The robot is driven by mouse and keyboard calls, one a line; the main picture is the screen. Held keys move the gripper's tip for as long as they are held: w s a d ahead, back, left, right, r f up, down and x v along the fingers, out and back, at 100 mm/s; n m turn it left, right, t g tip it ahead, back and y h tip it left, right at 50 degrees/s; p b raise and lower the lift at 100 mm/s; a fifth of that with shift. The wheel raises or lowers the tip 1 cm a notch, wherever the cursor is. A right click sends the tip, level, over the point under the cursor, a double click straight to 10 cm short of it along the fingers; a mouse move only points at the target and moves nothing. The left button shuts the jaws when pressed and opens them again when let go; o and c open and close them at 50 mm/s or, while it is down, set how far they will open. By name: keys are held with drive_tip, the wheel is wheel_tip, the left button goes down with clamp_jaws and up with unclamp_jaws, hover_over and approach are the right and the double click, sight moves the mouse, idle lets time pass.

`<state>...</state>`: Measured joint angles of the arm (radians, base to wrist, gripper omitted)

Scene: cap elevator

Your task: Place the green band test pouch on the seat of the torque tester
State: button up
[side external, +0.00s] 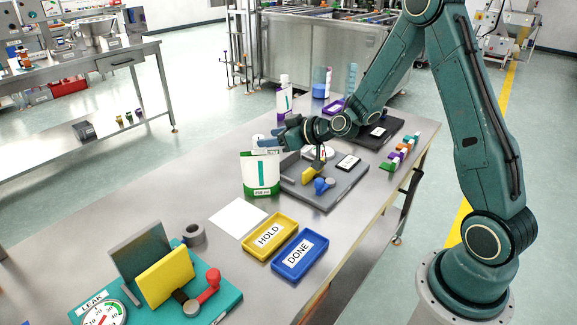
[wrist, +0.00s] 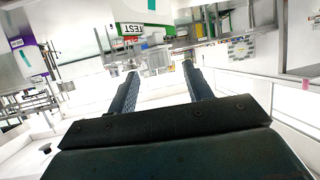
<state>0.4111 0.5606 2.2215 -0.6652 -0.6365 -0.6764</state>
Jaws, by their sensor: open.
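The green band test pouch (side external: 261,172) is white with a teal stripe and a green band at its foot, and stands upright on the steel table. In the wrist view a white item with a green band and a TEST label (wrist: 132,28) is at the top, beyond my fingers. My gripper (side external: 268,146) is open, at the pouch's top edge in the side view; I cannot tell whether it touches. In the wrist view the space between its fingers (wrist: 160,85) looks empty. A grey fixture (side external: 345,185) with yellow and blue parts, possibly the torque tester, stands right of the pouch; my arm partly covers it.
A yellow HOLD tray (side external: 270,236) and a blue DONE tray (side external: 300,254) lie in front. A white sheet (side external: 237,217) lies left of them. A teal LEAK fixture (side external: 219,291) is at the near left. A purple-banded container (side external: 284,97) stands behind.

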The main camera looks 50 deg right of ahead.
drive_tip(key=shift+v, duration=2.6)
drive_tip(key=s+a+r+n+g+y, duration=0.15)
drive_tip(key=s+a+r+g, duration=0.25)
drive_tip(key=s+a+r, duration=0.4)
drive_tip(key=s+r+m+g+h, duration=0.1)
drive_tip(key=s, duration=0.9)
drive_tip(key=s+r+m+g+h, duration=0.2)
drive_tip(key=s, duration=0.9)
drive_tip(key=shift+s+a+r+g, duration=0.25)
drive_tip(key=shift+s+g, duration=0.05)
drive_tip(key=shift+s, duration=0.05)
drive_tip(key=shift+o, duration=0.5)
drive_tip(key=shift+h, duration=0.25)
